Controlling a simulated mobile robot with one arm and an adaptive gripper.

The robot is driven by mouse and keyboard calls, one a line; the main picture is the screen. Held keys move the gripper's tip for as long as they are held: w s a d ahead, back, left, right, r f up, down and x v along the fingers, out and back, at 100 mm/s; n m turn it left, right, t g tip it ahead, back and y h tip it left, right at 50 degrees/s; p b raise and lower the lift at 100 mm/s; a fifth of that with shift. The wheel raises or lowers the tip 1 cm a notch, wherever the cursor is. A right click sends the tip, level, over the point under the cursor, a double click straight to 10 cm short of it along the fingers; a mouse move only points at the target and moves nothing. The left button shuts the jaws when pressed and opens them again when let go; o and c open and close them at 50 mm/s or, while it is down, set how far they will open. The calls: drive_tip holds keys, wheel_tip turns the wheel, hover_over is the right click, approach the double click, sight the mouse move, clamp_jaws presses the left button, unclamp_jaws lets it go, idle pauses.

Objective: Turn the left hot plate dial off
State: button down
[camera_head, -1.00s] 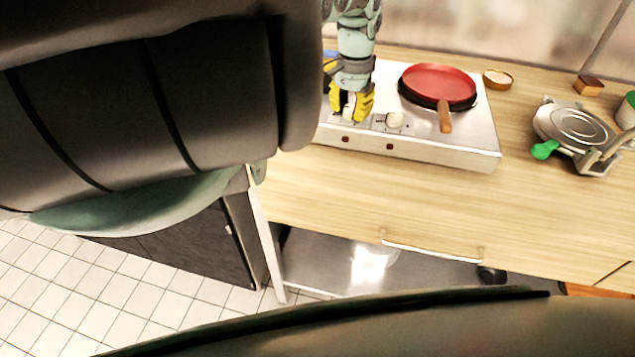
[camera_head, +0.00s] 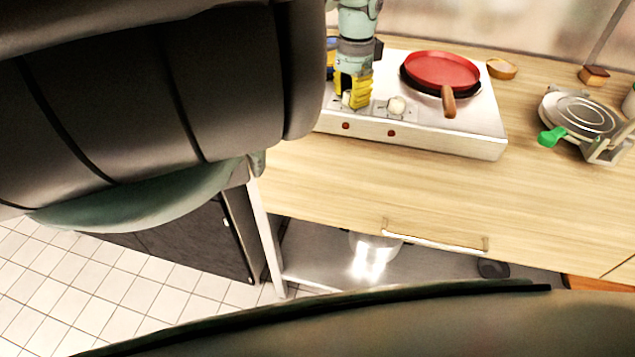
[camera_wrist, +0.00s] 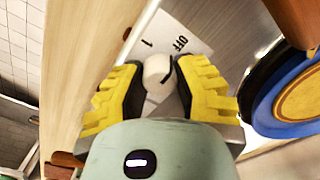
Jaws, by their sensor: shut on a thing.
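The hot plate (camera_head: 450,138) is a silver double unit on the counter, with two white dials on its front part. My gripper (camera_head: 352,100) has yellow fingers and points down over the left dial (camera_head: 347,98). In the wrist view my gripper (camera_wrist: 155,85) is shut on the left dial (camera_wrist: 157,72), with one finger on each side. A dark mark line shows on the dial. The word OFF and a "1" are printed on the label (camera_wrist: 185,45) beside it. The right dial (camera_head: 396,105) stands free to the right.
A red pan (camera_head: 441,70) with a wooden handle sits on the right burner. A blue-rimmed pan with a yellow middle (camera_wrist: 295,95) is close beside my gripper in the wrist view. A waffle iron (camera_head: 580,112) with a green handle stands at the right. The counter front is clear.

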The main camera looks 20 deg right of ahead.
drive_tip(key=c, duration=0.9)
unclamp_jaws()
drive_tip(key=shift+f, duration=0.1)
drive_tip(key=o, duration=0.3)
drive_tip(key=shift+a, duration=0.1)
drive_tip(key=shift+w, duration=0.1)
wheel_tip(320, 180, up, 12)
